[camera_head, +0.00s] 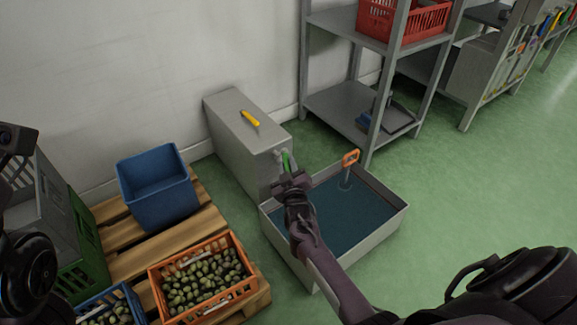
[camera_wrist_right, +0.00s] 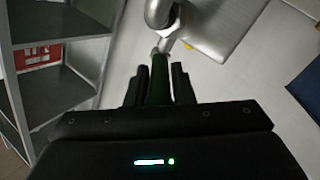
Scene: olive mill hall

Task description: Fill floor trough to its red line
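The floor trough (camera_head: 384,222) is a pale grey open box on the green floor, with dark blue water (camera_head: 345,215) inside. A tap with a green lever (camera_head: 287,161) comes out of the grey metal housing (camera_head: 240,150) at the trough's back left. My right gripper (camera_head: 289,178) is at that tap. In the right wrist view its two dark fingers (camera_wrist_right: 159,88) lie on either side of the green lever and appear shut on it. The metal spout (camera_wrist_right: 163,15) shows beyond. Of my left arm only dark links show at the left edge.
An orange-handled tool (camera_head: 350,158) stands in the trough's back part. A yellow tool (camera_head: 250,118) lies on the housing. A pallet (camera_head: 150,242) at left carries a blue bin (camera_head: 157,190) and an orange olive crate (camera_head: 205,279). A grey shelf (camera_head: 335,105) stands behind; floor at right is clear.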

